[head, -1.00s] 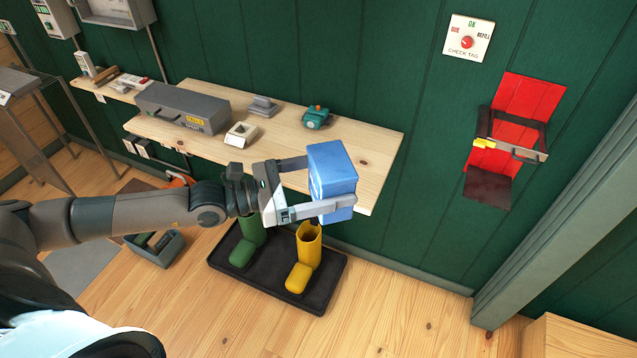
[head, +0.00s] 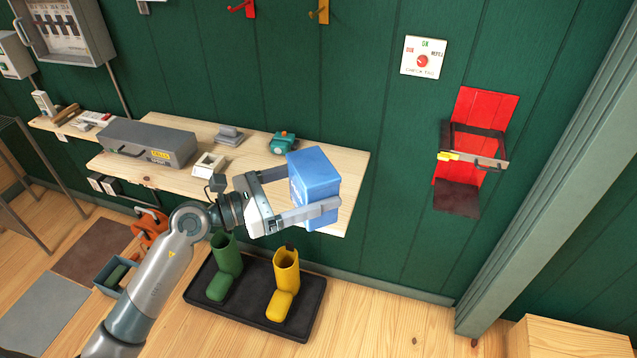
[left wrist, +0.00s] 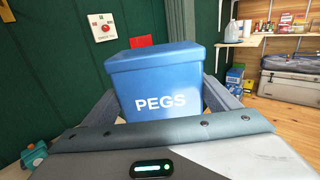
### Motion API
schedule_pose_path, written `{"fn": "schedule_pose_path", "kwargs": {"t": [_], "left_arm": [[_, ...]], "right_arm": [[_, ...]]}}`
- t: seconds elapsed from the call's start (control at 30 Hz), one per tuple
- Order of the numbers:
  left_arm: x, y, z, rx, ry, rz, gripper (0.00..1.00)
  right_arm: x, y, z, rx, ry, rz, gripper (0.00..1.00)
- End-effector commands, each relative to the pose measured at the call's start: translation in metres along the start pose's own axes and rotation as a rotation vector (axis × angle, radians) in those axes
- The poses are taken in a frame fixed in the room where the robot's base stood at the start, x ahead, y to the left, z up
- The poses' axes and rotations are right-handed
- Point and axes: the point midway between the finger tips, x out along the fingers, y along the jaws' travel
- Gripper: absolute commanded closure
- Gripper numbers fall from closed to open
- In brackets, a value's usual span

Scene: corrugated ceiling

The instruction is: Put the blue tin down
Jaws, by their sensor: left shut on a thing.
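The blue tin (head: 316,183) is a box with a lid, held in my left gripper (head: 303,198) in front of the right end of the wooden shelf (head: 350,168). In the left wrist view the blue tin (left wrist: 160,75) stands upright between the two fingers, with the word PEGS facing the camera. My left gripper is shut on its sides. In the head view the tin covers part of the shelf's right end; I cannot tell its exact height over the shelf. My right gripper is not in view.
On the shelf are a grey case (head: 148,144), a small white-topped item (head: 209,164), a grey block (head: 229,136) and a teal object (head: 283,142). A red wall bracket (head: 480,110) hangs right.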

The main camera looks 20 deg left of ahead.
Motion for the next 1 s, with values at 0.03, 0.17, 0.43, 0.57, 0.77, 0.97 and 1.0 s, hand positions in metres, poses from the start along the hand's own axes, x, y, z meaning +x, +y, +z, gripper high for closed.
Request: {"fn": "schedule_pose_path", "kwargs": {"t": [0.03, 0.17, 0.43, 0.57, 0.77, 0.97, 1.0], "left_arm": [[-0.004, 0.0, 0.002, -0.004, -0.01, -0.001, 0.79], [-0.02, -0.003, -0.004, -0.003, -0.011, -0.016, 0.79], [-0.058, -0.016, -0.021, -0.001, -0.008, -0.05, 0.79], [-0.073, -0.023, -0.028, 0.0, -0.006, -0.06, 0.79], [-0.077, -0.025, -0.046, 0.004, -0.004, -0.067, 0.79], [-0.077, -0.025, -0.056, 0.004, -0.004, -0.066, 0.79], [-0.077, -0.025, -0.056, 0.003, -0.004, -0.066, 0.79]], "right_arm": [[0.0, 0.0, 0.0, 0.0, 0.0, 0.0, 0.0], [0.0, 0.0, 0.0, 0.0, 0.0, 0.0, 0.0], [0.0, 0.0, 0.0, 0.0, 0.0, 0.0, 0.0], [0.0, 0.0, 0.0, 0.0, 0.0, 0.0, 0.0], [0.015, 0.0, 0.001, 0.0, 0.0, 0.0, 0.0], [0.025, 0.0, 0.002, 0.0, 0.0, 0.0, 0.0], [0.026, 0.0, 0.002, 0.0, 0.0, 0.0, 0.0]]}}
